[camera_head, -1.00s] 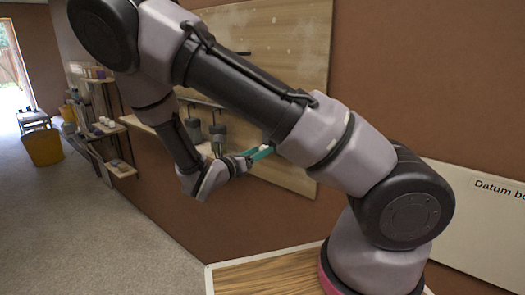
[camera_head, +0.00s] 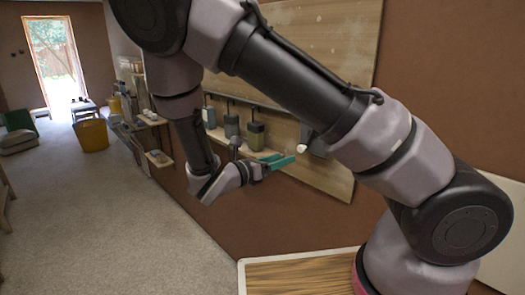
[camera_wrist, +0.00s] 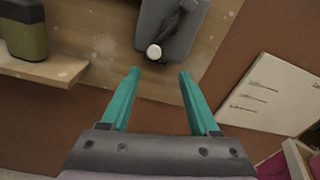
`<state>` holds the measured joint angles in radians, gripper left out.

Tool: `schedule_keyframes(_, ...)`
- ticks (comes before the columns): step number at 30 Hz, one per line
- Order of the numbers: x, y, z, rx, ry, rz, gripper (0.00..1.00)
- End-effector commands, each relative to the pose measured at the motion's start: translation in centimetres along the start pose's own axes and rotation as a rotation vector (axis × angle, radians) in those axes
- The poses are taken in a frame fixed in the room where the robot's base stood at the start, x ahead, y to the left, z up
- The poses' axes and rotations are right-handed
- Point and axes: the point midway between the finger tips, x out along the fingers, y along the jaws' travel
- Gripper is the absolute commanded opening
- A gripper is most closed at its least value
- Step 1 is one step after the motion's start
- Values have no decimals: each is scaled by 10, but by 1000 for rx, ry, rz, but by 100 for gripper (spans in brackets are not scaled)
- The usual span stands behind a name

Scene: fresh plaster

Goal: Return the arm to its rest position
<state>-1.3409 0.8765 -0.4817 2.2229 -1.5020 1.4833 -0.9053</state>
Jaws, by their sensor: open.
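My gripper (camera_head: 283,160) has teal fingers and is open, with nothing between the fingertips. In the head view it is at the end of my folded arm, in front of the wooden wall panel. In the wrist view my gripper (camera_wrist: 158,75) has its two fingers spread apart. A grey holder with a dark tool and a white round end (camera_wrist: 154,52) lies just beyond the fingertips, apart from them. My upper arm hides part of the panel in the head view.
The wooden panel (camera_head: 335,35) carries a small shelf (camera_head: 222,137) with several grey-green containers (camera_head: 255,135). A white board (camera_wrist: 268,95) is on the right. A yellow bin (camera_head: 92,135) stands at the back left. The grey floor (camera_head: 80,215) at left is open.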

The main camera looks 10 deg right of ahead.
Motion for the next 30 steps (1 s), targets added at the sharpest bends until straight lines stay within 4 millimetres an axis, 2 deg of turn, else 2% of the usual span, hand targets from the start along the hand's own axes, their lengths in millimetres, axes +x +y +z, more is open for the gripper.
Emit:
schedule_keyframes(6,33,-48,8,277,322,-243,62)
schedule_keyframes(9,42,-73,13,453,486,-387,62)
schedule_keyframes(17,44,-123,40,948,841,-752,62)
schedule_keyframes(23,38,-152,77,1363,1054,-1014,62)
schedule_keyframes(30,29,-185,136,1894,1251,-1277,62)
